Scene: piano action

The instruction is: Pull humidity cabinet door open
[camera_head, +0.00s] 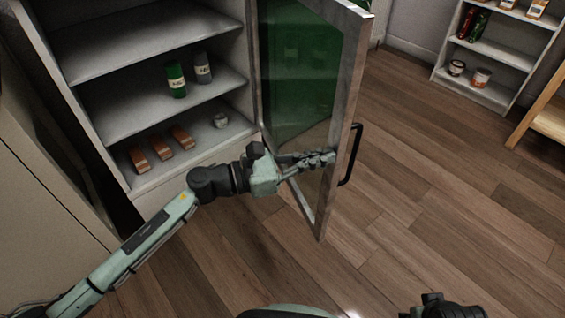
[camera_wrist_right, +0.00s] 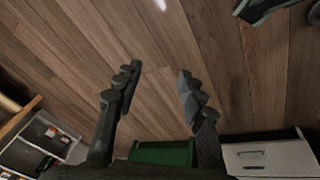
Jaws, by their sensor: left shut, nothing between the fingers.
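The humidity cabinet (camera_head: 118,114) stands at the upper left in the head view, with its shelves exposed. Its glass door (camera_head: 303,75) is swung open and stands out from the cabinet's right side. A black bar handle (camera_head: 351,156) is on the door's outer face, near its free edge. My left gripper (camera_head: 330,158) is shut and empty, at the inner side of the door by its free edge; whether it touches the door I cannot tell. My right gripper (camera_wrist_right: 154,95) is open and empty in the right wrist view, above the floor and away from the door.
Green and grey bottles (camera_head: 176,80), several brown blocks (camera_head: 160,149) and a small jar (camera_head: 220,120) sit on the cabinet shelves. A white shelf unit (camera_head: 493,58) with jars stands at the upper right, beside a wooden piece (camera_head: 547,119). The wood floor (camera_head: 430,190) right of the door is clear.

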